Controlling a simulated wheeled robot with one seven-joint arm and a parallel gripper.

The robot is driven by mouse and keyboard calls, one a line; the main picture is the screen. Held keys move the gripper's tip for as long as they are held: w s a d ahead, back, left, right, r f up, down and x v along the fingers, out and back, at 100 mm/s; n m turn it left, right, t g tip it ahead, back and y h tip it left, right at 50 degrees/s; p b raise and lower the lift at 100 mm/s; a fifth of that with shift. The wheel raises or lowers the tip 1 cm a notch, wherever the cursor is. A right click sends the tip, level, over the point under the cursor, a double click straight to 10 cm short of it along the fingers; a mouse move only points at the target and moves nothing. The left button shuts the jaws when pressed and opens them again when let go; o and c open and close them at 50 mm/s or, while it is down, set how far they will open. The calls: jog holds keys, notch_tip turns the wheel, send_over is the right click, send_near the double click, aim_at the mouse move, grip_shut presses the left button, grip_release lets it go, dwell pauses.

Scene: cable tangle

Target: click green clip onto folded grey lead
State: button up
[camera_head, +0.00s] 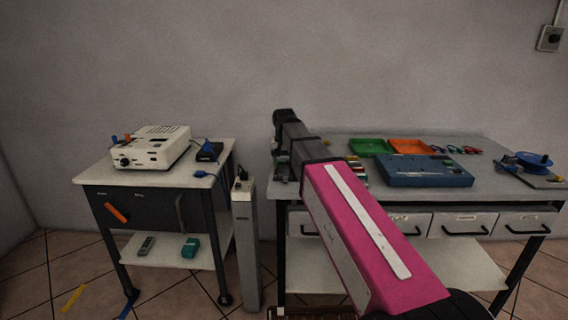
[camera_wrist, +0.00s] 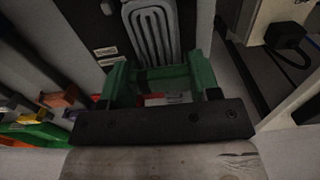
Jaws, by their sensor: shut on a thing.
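My gripper (camera_wrist: 160,100) is at the bottom middle of the wrist view, its dark bar across the picture. It is shut on the green clip (camera_wrist: 204,72), whose two green sides rise left and right. The folded grey lead (camera_wrist: 152,32) lies in several parallel loops just beyond the clip, at the top middle. Its near end reaches the clip's cross part; I cannot tell whether the clip grips it. In the head view my arm hides the clip and the lead, at the left end of the long bench.
The long bench (camera_head: 480,179) carries a green tray (camera_head: 369,146), an orange tray (camera_head: 410,146), a blue case (camera_head: 425,171) and a blue reel (camera_head: 534,160). A cart with a white device (camera_head: 152,148) stands left. A pale post (camera_head: 245,245) stands between them.

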jog(key=shift+f, duration=0.5)
dwell(0.4)
jog(key=o, duration=1.1)
jog(key=shift+o, duration=0.2)
jog(key=shift+r, duration=0.1)
jog(key=shift+r, duration=3.4)
jog(key=shift+s+d, duration=0.1)
